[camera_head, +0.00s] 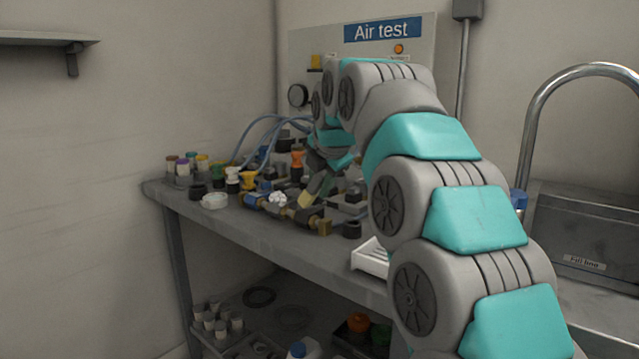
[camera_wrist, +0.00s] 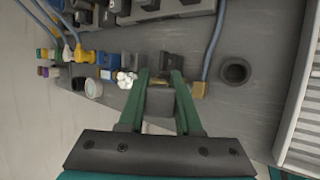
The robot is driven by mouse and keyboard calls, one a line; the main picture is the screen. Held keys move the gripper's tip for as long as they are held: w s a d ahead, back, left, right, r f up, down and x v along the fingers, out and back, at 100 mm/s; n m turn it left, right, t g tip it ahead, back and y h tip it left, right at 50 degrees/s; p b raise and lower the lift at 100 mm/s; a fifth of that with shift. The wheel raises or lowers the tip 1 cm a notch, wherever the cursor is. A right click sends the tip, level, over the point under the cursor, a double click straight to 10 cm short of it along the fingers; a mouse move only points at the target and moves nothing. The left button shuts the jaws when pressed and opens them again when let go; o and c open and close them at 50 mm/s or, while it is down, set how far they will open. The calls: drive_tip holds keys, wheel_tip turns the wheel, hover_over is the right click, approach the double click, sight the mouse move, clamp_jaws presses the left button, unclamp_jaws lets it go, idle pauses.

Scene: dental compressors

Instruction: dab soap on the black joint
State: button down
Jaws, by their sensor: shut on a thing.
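My gripper (camera_head: 322,181) is over the fittings on the bench, fingers pointing down. It is shut on a brush-like tool with a tan tip (camera_head: 307,199). In the wrist view the gripper's green fingers (camera_wrist: 160,76) flank a grey block (camera_wrist: 160,102), apparently the tool. A dark joint (camera_head: 306,214), which seems to be the black joint, lies just below the tan tip; I cannot tell whether they touch. White foam (camera_head: 278,199) sits on the row to its left; it also shows beside the left finger in the wrist view (camera_wrist: 126,79). A round dish with pale contents (camera_head: 214,201) stands further left.
A black cup (camera_wrist: 235,71) stands to the right, with a white ribbed tray (camera_head: 371,258) near the bench's front edge. Blue hoses (camera_head: 262,130) and coloured fittings crowd behind. The Air test panel (camera_head: 382,28) stands at the back. Bare bench lies along the front.

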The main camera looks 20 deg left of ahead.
drive_tip(key=shift+f, duration=0.6)
idle(2.0)
wheel_tip(320, 180, up, 7)
drive_tip(key=p, duration=0.5)
idle(0.5)
idle(0.4)
